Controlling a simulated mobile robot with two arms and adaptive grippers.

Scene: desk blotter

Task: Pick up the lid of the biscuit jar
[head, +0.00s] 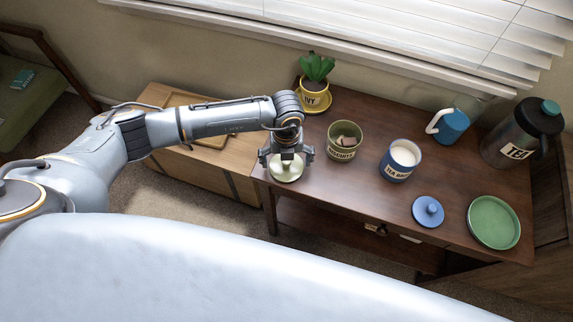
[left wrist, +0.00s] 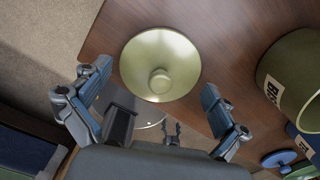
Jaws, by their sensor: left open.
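The biscuit jar's lid (head: 287,174) is a pale olive-green disc with a round knob, lying on the brown desk's left end. It also shows in the left wrist view (left wrist: 148,50), knob upward. The olive-green biscuit jar (head: 342,147) stands uncovered to the right of the lid, with brown pieces inside. Its side shows at the right of the left wrist view (left wrist: 268,62). My left gripper (head: 287,160) is open and empty, above the lid and partly hiding it in the head view. In the left wrist view its fingers are spread on either side of the knob. My right gripper is not in view.
On the desk (head: 355,190) stand a potted ivy (head: 316,68), a blue tea-bag jar (head: 400,160), a blue lid (head: 428,212), a green plate (head: 494,222), a blue mug (head: 452,126) and a dark tea flask (head: 522,130). The desk's front middle is clear.

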